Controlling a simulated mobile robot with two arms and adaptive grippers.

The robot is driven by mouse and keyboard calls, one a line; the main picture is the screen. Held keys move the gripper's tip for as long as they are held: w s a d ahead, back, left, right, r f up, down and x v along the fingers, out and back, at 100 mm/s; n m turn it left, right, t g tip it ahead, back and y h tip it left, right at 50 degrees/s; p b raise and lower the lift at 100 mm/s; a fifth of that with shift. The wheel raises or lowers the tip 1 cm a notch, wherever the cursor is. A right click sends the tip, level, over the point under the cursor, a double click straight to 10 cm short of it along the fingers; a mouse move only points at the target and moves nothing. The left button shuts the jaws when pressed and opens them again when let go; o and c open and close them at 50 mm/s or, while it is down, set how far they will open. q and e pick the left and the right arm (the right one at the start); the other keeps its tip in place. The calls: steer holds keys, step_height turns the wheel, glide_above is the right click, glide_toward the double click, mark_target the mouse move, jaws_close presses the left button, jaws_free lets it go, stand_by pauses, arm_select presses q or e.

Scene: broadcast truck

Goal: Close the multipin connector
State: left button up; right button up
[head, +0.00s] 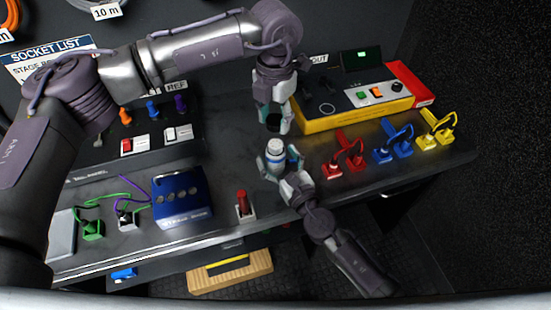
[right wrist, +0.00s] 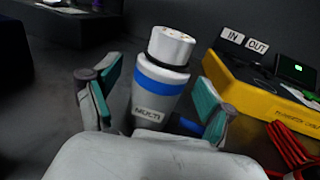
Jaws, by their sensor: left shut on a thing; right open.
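The multipin connector (head: 275,153) stands upright on the desk, pale grey with a blue band. In the right wrist view the connector (right wrist: 158,92) carries a "MULTI" label and has a white top face with small dark marks. My right gripper (head: 283,168) is open, with its teal-padded fingers on either side of the connector; contact cannot be told. My left gripper (head: 274,112) is above and slightly behind the connector, pointing down and shut on a dark round piece (head: 273,123). The fingers hide much of this piece, and a gap shows between it and the connector.
A yellow box (head: 315,120) with buttons stands at the back right. Red (head: 345,160), blue (head: 393,148) and yellow (head: 437,130) plugs with cables sit along the right. A blue box (head: 181,198) and a red-handled switch (head: 243,204) are to the left.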

steer(key=shift+w+a, duration=0.15)
steer(key=shift+w, duration=0.25)
jaws_close()
